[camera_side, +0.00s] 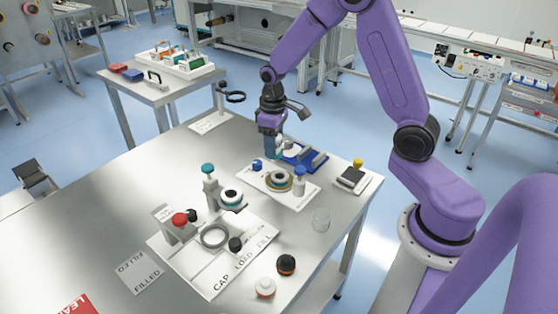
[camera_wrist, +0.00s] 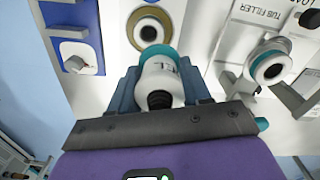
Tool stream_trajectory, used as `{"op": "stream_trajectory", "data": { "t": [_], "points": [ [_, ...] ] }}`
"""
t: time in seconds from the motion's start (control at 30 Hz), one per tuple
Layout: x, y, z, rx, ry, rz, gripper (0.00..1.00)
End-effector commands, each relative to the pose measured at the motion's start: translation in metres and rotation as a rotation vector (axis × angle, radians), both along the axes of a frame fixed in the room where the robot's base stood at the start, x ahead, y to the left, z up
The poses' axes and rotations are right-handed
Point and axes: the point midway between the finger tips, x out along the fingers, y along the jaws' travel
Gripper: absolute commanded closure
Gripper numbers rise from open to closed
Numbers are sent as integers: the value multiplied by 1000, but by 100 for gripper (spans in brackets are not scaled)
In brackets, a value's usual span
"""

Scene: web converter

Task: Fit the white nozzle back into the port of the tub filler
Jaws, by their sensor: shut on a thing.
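My gripper (camera_side: 274,150) is shut on a white piece (camera_wrist: 160,78) with a teal rim and a black ribbed end, which I take for the white nozzle. Dark lettering shows on its side, partly cut off. The jaws cover its sides, and its far end is hidden. The tub filler (camera_wrist: 245,12) is at the right of the wrist view. Its round white-and-teal part with a dark centre (camera_wrist: 270,68) looks like the port. In the side view the tub filler (camera_side: 230,197) stands front left of my gripper, apart from the held piece.
A white plate with a tan ring (camera_side: 278,181) lies below my gripper, and a blue fixture (camera_side: 305,156) is behind it. A post with a teal knob (camera_side: 208,170) stands beside the tub filler. The table's left side is mostly clear.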

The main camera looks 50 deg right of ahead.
Motion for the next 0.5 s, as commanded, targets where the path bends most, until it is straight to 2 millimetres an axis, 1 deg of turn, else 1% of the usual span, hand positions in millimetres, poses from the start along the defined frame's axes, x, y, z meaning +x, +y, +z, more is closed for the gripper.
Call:
{"op": "stream_trajectory", "data": {
  "t": [0.03,0.13,0.3,0.4,0.5],
  "points": [
    [4,16,7,0,-4,41,98],
    [8,50,22,1,-7,129,98],
    [8,109,48,2,-6,285,98],
    [4,137,61,1,-4,359,98],
    [0,157,71,2,-3,414,98]
  ]
}}
